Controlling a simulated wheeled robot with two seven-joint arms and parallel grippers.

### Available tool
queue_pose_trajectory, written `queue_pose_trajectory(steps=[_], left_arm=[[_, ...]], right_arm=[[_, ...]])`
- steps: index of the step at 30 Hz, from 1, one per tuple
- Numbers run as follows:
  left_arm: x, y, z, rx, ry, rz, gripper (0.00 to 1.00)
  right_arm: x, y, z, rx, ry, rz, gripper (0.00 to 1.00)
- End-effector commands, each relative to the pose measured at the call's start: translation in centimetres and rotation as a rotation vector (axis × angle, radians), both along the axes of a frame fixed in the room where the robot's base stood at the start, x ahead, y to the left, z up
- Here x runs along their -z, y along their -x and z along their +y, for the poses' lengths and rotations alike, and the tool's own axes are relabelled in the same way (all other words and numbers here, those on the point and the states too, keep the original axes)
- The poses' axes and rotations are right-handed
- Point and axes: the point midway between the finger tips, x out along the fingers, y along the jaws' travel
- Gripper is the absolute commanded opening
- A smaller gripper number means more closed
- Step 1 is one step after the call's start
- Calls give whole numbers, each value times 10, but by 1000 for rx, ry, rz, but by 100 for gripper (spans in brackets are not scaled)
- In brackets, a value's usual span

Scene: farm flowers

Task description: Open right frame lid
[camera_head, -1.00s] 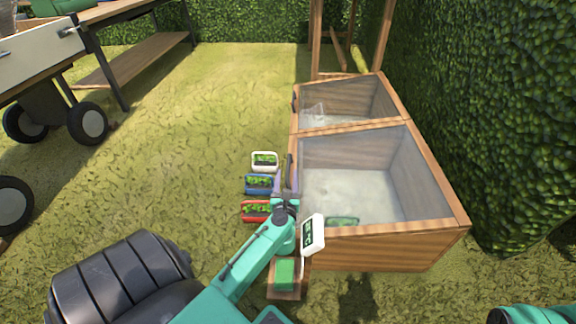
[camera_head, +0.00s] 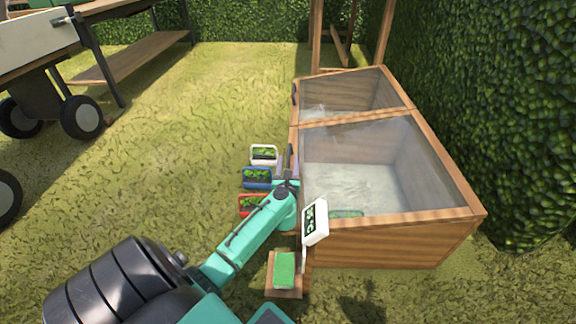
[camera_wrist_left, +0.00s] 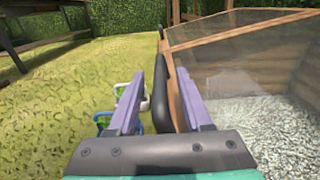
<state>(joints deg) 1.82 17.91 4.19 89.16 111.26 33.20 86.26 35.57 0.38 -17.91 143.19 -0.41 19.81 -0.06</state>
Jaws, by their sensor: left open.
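The wooden cold frame (camera_head: 392,245) stands on the grass at the right, with two glazed lids. The near lid (camera_head: 375,135) looks closed; its black handle (camera_head: 290,157) is on the left edge. The handle (camera_wrist_left: 160,92) also shows large in the left wrist view. My left gripper (camera_head: 288,172) is at the frame's left side by this handle. In the wrist view its purple fingers (camera_wrist_left: 168,85) are apart, with the handle between them. I cannot tell whether they touch it. The far lid (camera_head: 350,93) looks closed too. My right gripper is out of view.
White (camera_head: 264,152), blue (camera_head: 256,178) and red (camera_head: 250,205) planters stand left of the frame, close to my left arm. A white display device (camera_head: 315,222) and a green block (camera_head: 284,270) are at its near corner. A hedge (camera_head: 500,120) borders the right.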

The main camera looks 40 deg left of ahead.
Motion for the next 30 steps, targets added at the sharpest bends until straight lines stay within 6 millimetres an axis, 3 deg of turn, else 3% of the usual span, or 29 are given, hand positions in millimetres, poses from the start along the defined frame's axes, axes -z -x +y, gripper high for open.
queue_pose_trajectory(steps=[4, 6, 8, 30], left_arm=[[-1, 0, 0, 0, 0, 0, 46], [-1, 0, 0, 0, 0, 0, 19], [-1, 0, 0, 0, 0, 0, 0], [0, 1, 0, -1, -2, 3, 0]], right_arm=[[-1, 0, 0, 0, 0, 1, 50], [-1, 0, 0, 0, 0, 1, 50], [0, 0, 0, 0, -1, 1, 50], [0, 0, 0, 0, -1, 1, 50]])
